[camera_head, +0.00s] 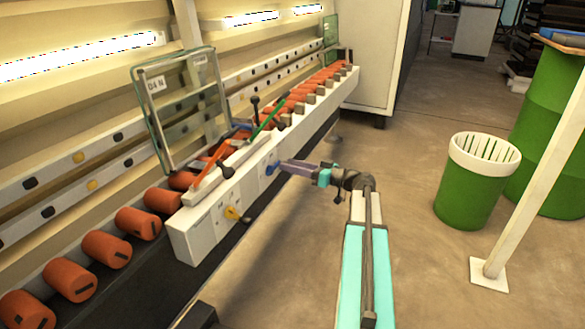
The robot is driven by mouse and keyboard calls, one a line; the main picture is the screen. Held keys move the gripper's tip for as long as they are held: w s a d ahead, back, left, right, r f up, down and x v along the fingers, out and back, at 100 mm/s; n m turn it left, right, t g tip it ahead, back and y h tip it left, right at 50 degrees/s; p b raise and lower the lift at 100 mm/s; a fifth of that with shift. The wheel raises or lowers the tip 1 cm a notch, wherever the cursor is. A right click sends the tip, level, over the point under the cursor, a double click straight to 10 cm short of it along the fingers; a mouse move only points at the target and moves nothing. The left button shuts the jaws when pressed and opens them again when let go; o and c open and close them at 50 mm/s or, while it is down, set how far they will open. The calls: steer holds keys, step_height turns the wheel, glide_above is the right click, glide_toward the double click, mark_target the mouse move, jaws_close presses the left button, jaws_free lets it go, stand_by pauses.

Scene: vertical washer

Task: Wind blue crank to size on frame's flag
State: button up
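The blue crank (271,168) sits on the front face of the pale control box (196,229) of the washer. My gripper (284,166) reaches in from the right, with its fingertips at or very near the blue crank. I cannot tell whether the fingers touch it or how far they are apart. A glass pane in a metal frame (148,112) stands tilted on the roller line behind the box. A white flag (156,84) with dark lettering hangs at its upper left, and a smaller label (200,58) is at its upper right. Their writing is too small to read surely.
A yellow crank (233,213) is left of the blue one. An orange lever (211,167) and green lever (268,119) rise above the box. Orange rollers (107,249) line the washer. A green bin (472,185) and white post (535,165) stand right; floor between is clear.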

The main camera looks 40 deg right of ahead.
jaws_close()
steer(key=shift+f+m, duration=0.1)
steer(key=shift+m, duration=0.2)
steer(key=shift+s+a+f+m+p, duration=0.2)
steer(key=shift+a+f+m+p, duration=0.4)
steer(key=shift+m+p, duration=1.1)
steer(key=shift+s+a+f+m+p, duration=0.2)
steer(key=shift+f+m+p, duration=0.85)
steer(key=shift+m, duration=1.05)
steer(key=shift+s+a+f+m+p, duration=0.3)
steer(key=shift+f+m+p, duration=0.35)
steer(key=shift+m+p, duration=1.1)
steer(key=shift+m, duration=0.25)
